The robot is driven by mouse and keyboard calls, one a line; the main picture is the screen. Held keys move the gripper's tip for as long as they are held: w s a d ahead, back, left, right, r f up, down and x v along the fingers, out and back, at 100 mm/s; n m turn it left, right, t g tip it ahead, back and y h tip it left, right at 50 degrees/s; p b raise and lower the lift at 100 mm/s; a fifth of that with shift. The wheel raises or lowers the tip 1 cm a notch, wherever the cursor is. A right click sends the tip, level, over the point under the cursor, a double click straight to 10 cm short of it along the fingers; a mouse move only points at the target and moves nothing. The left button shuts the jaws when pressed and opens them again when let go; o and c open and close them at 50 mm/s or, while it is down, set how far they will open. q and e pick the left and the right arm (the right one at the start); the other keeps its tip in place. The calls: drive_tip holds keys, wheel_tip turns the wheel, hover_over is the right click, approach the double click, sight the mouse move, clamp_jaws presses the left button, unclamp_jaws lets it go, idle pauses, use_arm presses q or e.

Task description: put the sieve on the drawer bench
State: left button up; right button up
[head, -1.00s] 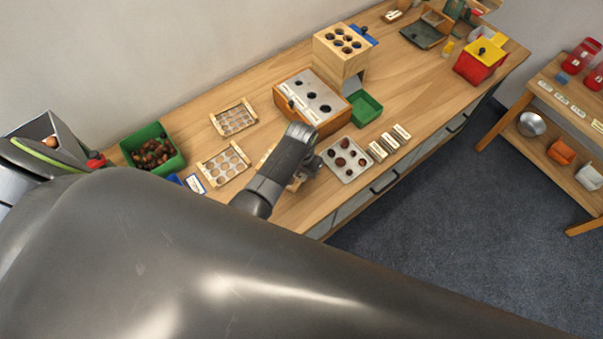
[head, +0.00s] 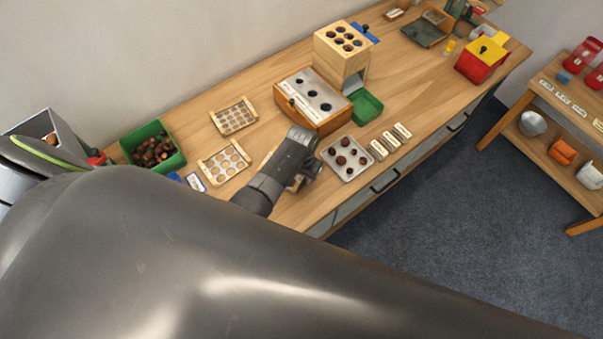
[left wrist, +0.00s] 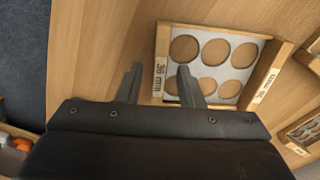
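A wooden-framed sieve (left wrist: 229,53) with large round holes and "36 mm" labels lies below my left gripper (left wrist: 160,75) in the left wrist view. The gripper is open; its fingers appear on either side of the sieve's near label bar, and I cannot tell whether they touch it. In the head view my left gripper (head: 312,166) hangs over the front of the drawer bench (head: 432,78) and hides most of this sieve (head: 295,185). Two other sieves lie to the left, one behind (head: 234,117) and one in front (head: 224,162). My right gripper is not visible.
A metal-topped wooden box (head: 318,96) stands just behind the gripper. A tray of chestnuts (head: 330,150) and several labelled blocks (head: 390,140) lie to its right. A green bin of chestnuts (head: 174,136) stands at left. Bench top farther right is fairly clear.

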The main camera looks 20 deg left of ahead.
use_arm(q)
drive_tip(key=shift+r, duration=0.1)
wheel_tip(320, 180, up, 12)
drive_tip(key=shift+p, duration=0.3)
idle(0.3)
drive_tip(key=shift+s, duration=0.1)
idle(0.4)
